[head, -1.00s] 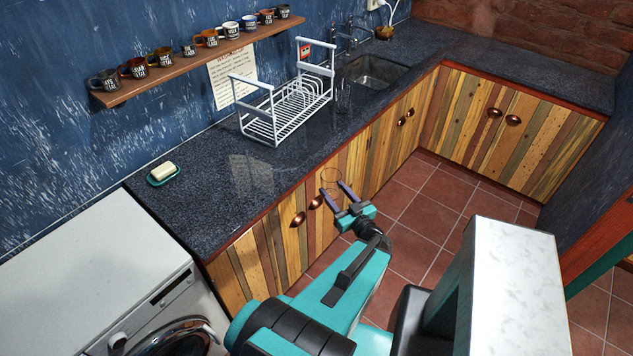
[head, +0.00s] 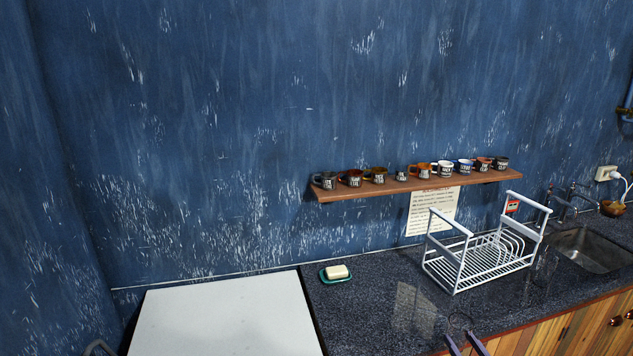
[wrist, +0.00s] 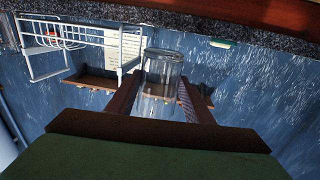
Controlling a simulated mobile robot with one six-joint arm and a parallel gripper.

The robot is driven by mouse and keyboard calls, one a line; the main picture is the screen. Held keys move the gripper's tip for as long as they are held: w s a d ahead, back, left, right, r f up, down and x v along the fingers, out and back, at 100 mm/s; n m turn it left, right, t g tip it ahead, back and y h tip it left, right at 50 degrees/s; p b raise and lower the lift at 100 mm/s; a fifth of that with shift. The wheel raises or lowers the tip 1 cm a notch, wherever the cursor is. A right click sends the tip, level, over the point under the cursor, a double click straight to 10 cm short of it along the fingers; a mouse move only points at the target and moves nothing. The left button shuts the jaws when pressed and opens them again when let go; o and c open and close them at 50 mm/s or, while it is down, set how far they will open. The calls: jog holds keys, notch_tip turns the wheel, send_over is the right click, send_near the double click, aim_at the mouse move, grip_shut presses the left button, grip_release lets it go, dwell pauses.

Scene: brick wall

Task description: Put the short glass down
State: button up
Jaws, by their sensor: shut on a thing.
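A clear short glass (wrist: 162,72) stands between the two dark fingers of my gripper (wrist: 160,92) in the wrist view, and the gripper is shut on it. In the head view only my gripper's fingertips (head: 464,342) show at the bottom edge. The faint round rim of the glass (head: 461,319) shows between and just above them, at the counter's front edge. Its lower part is hard to make out. The dark speckled countertop (head: 365,310) lies behind it. The wrist picture appears upside down.
A white dish rack (head: 485,262) stands on the counter, left of the sink (head: 590,250). A soap bar (head: 337,272) lies on a green dish at the left. A shelf (head: 335,195) with several mugs hangs above. A white-topped washing machine (head: 225,315) adjoins the counter. Counter between soap and rack looks clear.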

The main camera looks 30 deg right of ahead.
jog(key=w+a+r+n+y+b, duration=0.35)
jog(key=w+a+y, duration=0.25)
jog(key=w+a, duration=0.65)
jog(key=w+a+r+n+y+b, duration=0.2)
jog(key=w+a+n+y, duration=0.45)
jog(key=w, duration=0.85)
jog(key=w+a+f+n+g+y+b, duration=0.1)
jog(key=w+a+n+g+y, duration=0.1)
jog(key=a, duration=1)
jog(key=w+a+n+g+y+b, duration=0.1)
jog(key=w+a+y, duration=0.3)
jog(key=a, duration=0.8)
jog(key=w+a+f+n+g+y+b, duration=0.1)
jog(key=w+a+n+g+y+b, duration=0.1)
jog(key=a, duration=1)
jog(key=shift+w+f+n+g+y+b, duration=0.3)
jog(key=shift+w+g+y+b, duration=0.15)
jog(key=shift+w+y, duration=0.3)
jog(key=shift+a, duration=0.2)
jog(key=shift+a, duration=0.15)
